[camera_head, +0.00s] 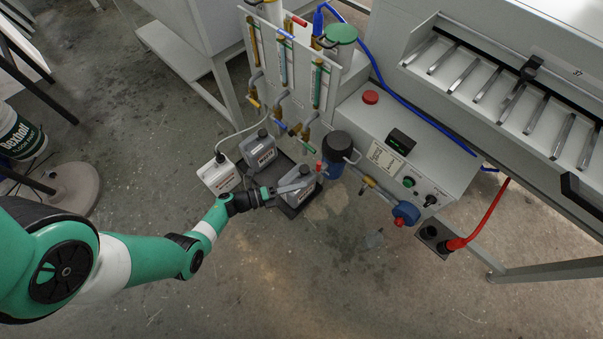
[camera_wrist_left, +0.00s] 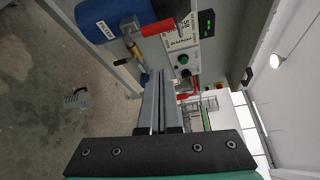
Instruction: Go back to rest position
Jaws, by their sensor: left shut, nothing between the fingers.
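My left arm, green with white bands, reaches in from the left in the head view. Its gripper (camera_head: 300,185) is shut with nothing in it. My right gripper is in neither view.
The pipe panel (camera_head: 266,60) and control box (camera_head: 383,155) stand behind and right. A blue valve (camera_head: 405,213) juts from the box. Open concrete floor (camera_head: 310,285) lies in front.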

